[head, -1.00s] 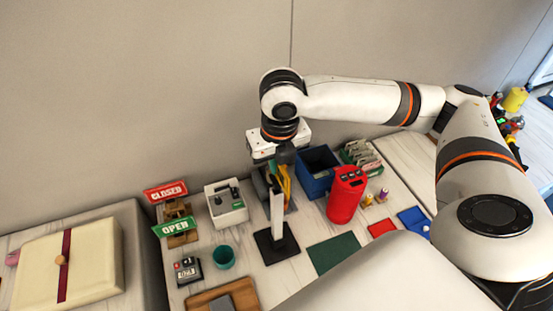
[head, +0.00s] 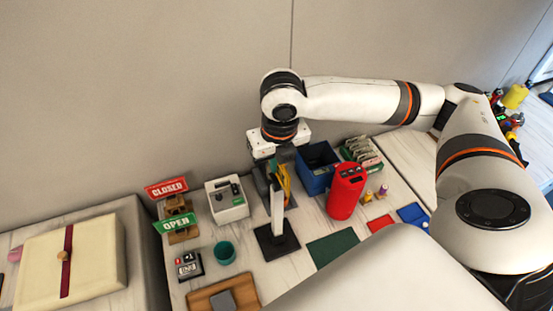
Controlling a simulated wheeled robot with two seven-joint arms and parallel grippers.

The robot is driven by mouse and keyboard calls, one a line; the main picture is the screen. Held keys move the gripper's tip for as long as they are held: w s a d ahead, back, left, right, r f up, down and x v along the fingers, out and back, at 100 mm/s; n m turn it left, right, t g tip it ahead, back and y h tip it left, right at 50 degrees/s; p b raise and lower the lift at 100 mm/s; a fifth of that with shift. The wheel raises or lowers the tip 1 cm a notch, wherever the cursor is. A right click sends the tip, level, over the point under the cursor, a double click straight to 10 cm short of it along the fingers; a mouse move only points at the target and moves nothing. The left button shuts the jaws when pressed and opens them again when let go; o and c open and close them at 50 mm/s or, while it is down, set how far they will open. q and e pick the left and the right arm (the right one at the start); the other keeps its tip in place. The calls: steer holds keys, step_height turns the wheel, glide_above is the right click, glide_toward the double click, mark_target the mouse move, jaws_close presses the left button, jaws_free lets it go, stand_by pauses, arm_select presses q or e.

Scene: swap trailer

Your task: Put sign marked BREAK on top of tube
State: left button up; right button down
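My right gripper (head: 278,173) points down at the middle of the table, in front of the wall. It appears shut on a thin yellow-orange sign (head: 285,183), seen almost edge-on, so its lettering cannot be read. The pale upright tube (head: 277,208) stands on a square black base (head: 277,241). The sign is close to the tube's upper end, partly behind it; I cannot tell whether they touch. A red CLOSED sign (head: 167,189) and a green OPEN sign (head: 175,224) sit on a wooden stand to the left. My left gripper is out of view.
A white box (head: 227,211) stands left of the tube; a teal cup (head: 225,253) is nearer. A blue bin (head: 316,181) and red cylinder (head: 346,200) stand to the right. A dark green mat (head: 333,249) lies bare. A cream case (head: 40,262) is far left.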

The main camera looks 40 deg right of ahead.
mark_target(276, 175)
steer(key=shift+f, duration=0.2)
steer(key=shift+f, duration=0.3)
steer(key=shift+f, duration=0.2)
stand_by(0.5)
steer(key=shift+f, duration=0.4)
steer(key=shift+f+p, duration=0.3)
steer(key=shift+f, duration=0.2)
stand_by(0.3)
steer(key=shift+f+p, duration=0.25)
steer(key=shift+p, duration=0.1)
stand_by(0.4)
